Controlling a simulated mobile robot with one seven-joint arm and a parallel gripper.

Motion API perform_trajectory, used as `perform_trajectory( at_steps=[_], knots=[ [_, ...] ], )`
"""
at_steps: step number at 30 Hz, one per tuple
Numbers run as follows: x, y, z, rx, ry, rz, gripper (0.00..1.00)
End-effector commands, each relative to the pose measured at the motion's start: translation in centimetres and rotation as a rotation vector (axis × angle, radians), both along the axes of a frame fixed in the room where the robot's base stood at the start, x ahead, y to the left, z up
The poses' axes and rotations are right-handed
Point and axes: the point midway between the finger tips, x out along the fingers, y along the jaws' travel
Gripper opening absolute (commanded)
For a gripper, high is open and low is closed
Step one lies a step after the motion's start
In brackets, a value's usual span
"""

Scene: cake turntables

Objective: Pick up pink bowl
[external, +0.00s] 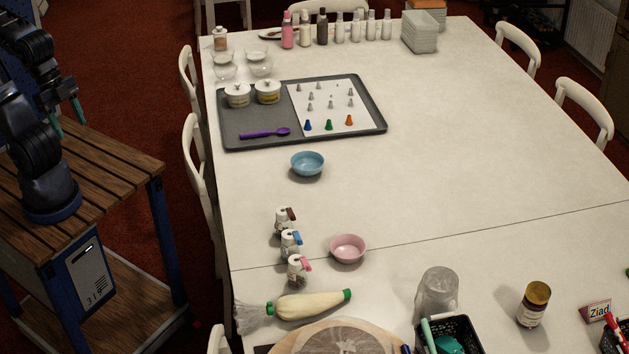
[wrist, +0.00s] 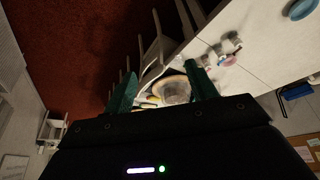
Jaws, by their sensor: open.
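The pink bowl (external: 348,247) stands upright and empty on the white table, right of several small bottles (external: 291,243) with coloured caps, in the external view. My gripper (external: 68,122) is at the far left over the wooden cart, well away from the bowl. Its green fingers are apart with nothing between them; they also show in the wrist view (wrist: 162,88). A light blue bowl (external: 307,163) stands farther back on the table and shows at the wrist view's upper right corner (wrist: 301,9).
A grey tray (external: 230,133) with tubs, nozzles and a purple spoon (external: 265,133) is behind the blue bowl. A filled piping bag (external: 308,304) lies in front of the pink bowl. White chairs (external: 194,150) line the table's left edge. The table's right side is mostly clear.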

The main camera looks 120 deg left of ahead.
Motion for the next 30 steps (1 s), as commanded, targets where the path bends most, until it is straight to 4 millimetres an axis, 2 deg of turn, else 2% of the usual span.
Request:
perform_trajectory(
  at_steps=[1,6,13,17,20,30],
  knots=[
    [0.0,0.0,0.0,0.0,0.0,0.0,0.67],
    [0.0,0.0,0.0,0.0,0.0,0.0,1.0],
    [0.1,0.0,0.0,0.0,0.0,-0.001,1.0],
    [1.2,0.2,0.5,0.009,0.004,-0.005,1.0],
    [3.1,0.4,1.2,0.021,0.012,-0.017,1.0],
    [12.3,2.2,2.9,0.069,0.043,-0.082,1.0]
  ],
)
